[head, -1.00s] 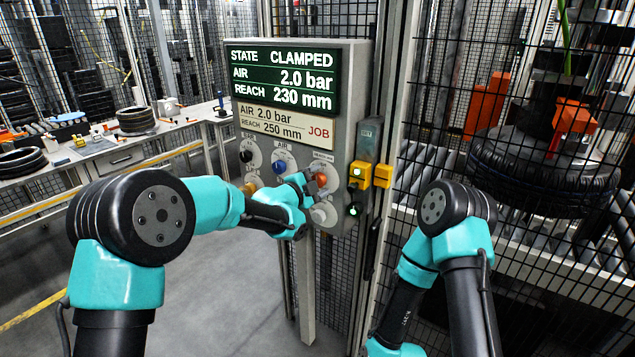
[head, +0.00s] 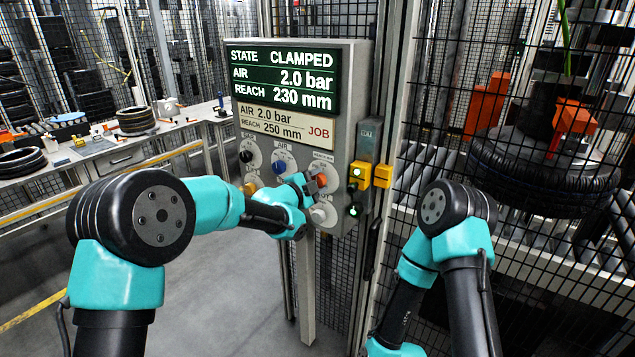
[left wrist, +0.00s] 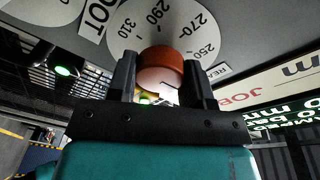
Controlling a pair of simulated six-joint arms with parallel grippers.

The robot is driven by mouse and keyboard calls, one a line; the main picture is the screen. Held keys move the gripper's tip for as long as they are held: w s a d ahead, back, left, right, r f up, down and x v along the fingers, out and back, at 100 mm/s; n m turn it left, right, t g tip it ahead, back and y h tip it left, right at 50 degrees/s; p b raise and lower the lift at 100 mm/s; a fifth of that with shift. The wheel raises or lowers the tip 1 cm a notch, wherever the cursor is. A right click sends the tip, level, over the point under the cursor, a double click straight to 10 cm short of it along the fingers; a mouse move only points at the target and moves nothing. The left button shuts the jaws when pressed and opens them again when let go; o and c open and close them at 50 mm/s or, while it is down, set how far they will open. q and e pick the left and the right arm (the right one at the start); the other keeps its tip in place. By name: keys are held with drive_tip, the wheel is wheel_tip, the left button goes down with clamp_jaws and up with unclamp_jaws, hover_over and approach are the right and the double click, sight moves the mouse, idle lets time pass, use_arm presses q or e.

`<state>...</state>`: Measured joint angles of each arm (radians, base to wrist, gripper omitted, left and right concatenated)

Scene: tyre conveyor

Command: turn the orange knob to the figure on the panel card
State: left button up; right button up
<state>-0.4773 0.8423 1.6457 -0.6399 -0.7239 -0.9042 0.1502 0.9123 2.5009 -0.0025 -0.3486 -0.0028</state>
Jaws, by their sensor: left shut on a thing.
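The orange knob (head: 321,180) sits on the right of the grey panel (head: 345,120). In the left wrist view the knob (left wrist: 160,68) is between the two fingers of my left gripper (left wrist: 158,85), which is shut on it. Its white dial (left wrist: 205,30) shows 250, 270, 290 and 310; the pointer mark cannot be made out. The card (head: 285,126) reads AIR 2.0 bar, REACH 250 mm, JOB. The screen (head: 282,78) reads CLAMPED, AIR 2.0 bar, REACH 230 mm. My right gripper is out of view; only its arm shows.
A black knob (head: 247,156), a blue knob (head: 279,167), a yellow knob (head: 249,188) and a pale knob (head: 320,214) are close by. A yellow box (head: 360,174) with a green light is just right. A mesh fence and tyre (head: 540,185) stand further right.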

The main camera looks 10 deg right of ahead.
use_arm(q)
drive_tip(key=shift+n, duration=0.3)
drive_tip(key=n, duration=0.3)
drive_tip(key=shift+n, duration=0.3)
drive_tip(key=shift+n+t, duration=0.6)
drive_tip(key=shift+n, duration=1.8)
drive_tip(key=shift+f, duration=0.1)
drive_tip(key=o, duration=0.9)
drive_tip(key=shift+a, duration=0.1)
